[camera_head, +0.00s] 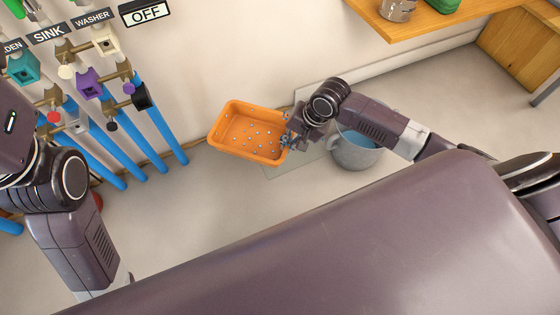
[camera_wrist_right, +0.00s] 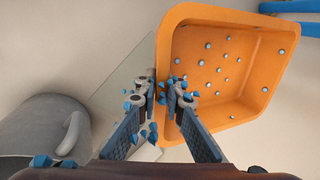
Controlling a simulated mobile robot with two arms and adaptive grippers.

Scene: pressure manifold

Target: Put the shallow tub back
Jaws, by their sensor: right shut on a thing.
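The shallow tub (camera_head: 225,145) is orange and rectangular, with small blue drops on its inside. In the head view it is in front of the wall, left of the grey bucket. My right gripper (camera_head: 287,141) is shut on the tub's right rim. In the right wrist view the fingers of the right gripper (camera_wrist_right: 163,98) meet at the near left wall of the tub (camera_wrist_right: 225,107), and blue drops cling around the fingertips. I cannot tell whether the tub's underside touches the floor. My left arm shows at the left edge, but its gripper is out of view.
A grey bucket (camera_head: 354,155) with blue water stands right of the tub, under my right arm. A pale flat sheet (camera_head: 290,168) lies on the floor. Blue pipes (camera_head: 160,130) and coloured valves (camera_head: 88,83) line the wall at left. A wooden shelf (camera_head: 425,20) juts out upper right.

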